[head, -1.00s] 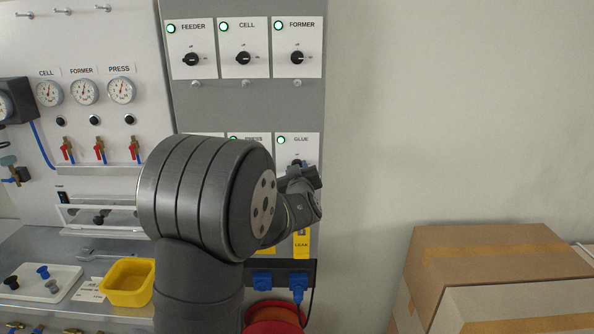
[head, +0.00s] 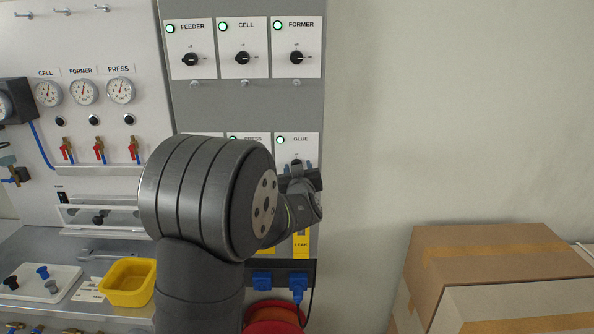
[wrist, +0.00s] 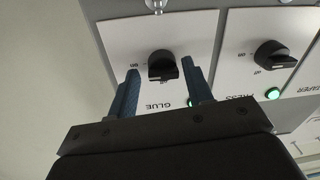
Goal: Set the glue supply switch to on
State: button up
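The GLUE switch is a black rotary knob (wrist: 162,66) on a white plate, seen upside down in the wrist view. Its bar points down in that view, toward the off mark; the on mark is at the left. In the head view the knob (head: 297,163) is partly hidden by my gripper (head: 297,170). My gripper (wrist: 160,68) is open, with one blue fingertip on each side of the knob and visible gaps between. Whether the tips reach the knob's full depth is unclear.
A green lamp (head: 281,140) is lit on the GLUE plate. The PRESS knob (wrist: 272,55) sits right of it in the wrist view. FEEDER, CELL and FORMER switches (head: 296,57) are above. A yellow LEAK tag (head: 302,243) hangs below. Boxes (head: 490,255) stand at the right.

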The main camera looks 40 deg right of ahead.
jog(key=shift+a, duration=0.15)
jog(key=v, duration=1.7)
jog(key=shift+s, duration=0.15)
jog(key=x, duration=1.7)
jog(key=shift+w, duration=0.25)
